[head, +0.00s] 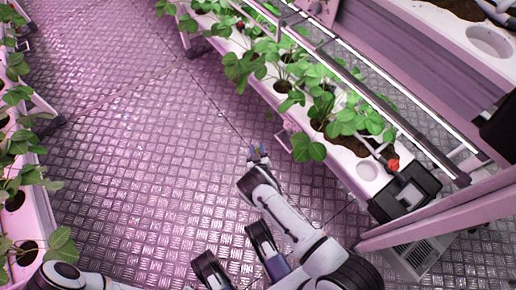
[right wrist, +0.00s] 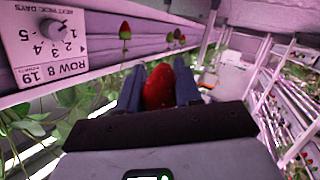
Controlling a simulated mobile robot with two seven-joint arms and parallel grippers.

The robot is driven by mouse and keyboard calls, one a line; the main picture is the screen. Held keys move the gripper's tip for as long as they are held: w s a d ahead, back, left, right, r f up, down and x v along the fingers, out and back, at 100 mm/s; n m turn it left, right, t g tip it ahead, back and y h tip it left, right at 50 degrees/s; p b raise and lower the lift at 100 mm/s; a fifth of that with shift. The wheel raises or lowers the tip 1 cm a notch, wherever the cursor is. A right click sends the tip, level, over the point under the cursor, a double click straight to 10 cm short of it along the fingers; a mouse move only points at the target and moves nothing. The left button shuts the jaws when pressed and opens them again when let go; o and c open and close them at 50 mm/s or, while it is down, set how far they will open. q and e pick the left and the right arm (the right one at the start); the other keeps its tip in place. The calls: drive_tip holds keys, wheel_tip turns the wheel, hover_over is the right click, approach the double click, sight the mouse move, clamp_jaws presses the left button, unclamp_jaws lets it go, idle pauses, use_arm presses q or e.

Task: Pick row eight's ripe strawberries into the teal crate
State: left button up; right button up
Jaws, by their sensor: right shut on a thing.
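My right gripper (head: 258,152) is over the floor aisle, left of the planted rack. In the right wrist view its blue fingers (right wrist: 159,88) are shut on a ripe red strawberry (right wrist: 158,90). That berry cannot be made out in the head view. Beyond the fingers, a red strawberry (right wrist: 125,31) hangs by the rack, with smaller red ones (right wrist: 178,36) farther along. In the head view a red spot (head: 393,164), perhaps a berry, shows at the rack's near end. The teal crate is not seen.
The planted white rack (head: 355,165) runs along the right, with leaves overhanging the aisle. Another planted rack (head: 40,215) stands at the left edge. A row 8 sign (right wrist: 50,45) is on the rack in the right wrist view. The metal floor (head: 140,150) between is clear.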

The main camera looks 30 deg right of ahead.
drive_tip(key=shift+s+a, duration=0.15)
drive_tip(key=shift+a, duration=1.05)
drive_tip(key=shift+s+a, duration=0.1)
drive_tip(key=shift+a, duration=1.1)
